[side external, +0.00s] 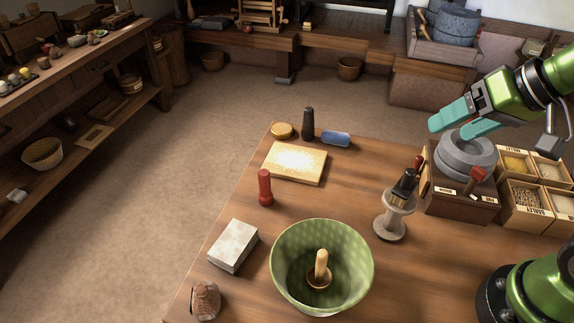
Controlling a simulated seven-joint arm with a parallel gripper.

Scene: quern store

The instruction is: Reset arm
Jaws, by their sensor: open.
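My gripper (462,120) has teal fingers and hangs over the round grey stone quern (466,157) at the right of the table. It is open, with a gap between its fingers, and I see nothing held in it. The fingers overlap the quern's far rim in the picture; I cannot tell whether they touch it. The quern sits on a dark wooden box (452,204) with a red-knobbed handle (476,175) at its front right. My green arm reaches in from the right edge.
A green bowl (290,262) with a wooden piece inside stands at the table's front. A pale stand with brushes (391,225), a red shaker (265,188), a board (316,177) and a grey block (233,246) stand around. Grain boxes (523,205) sit right of the quern. The table's middle is clear.

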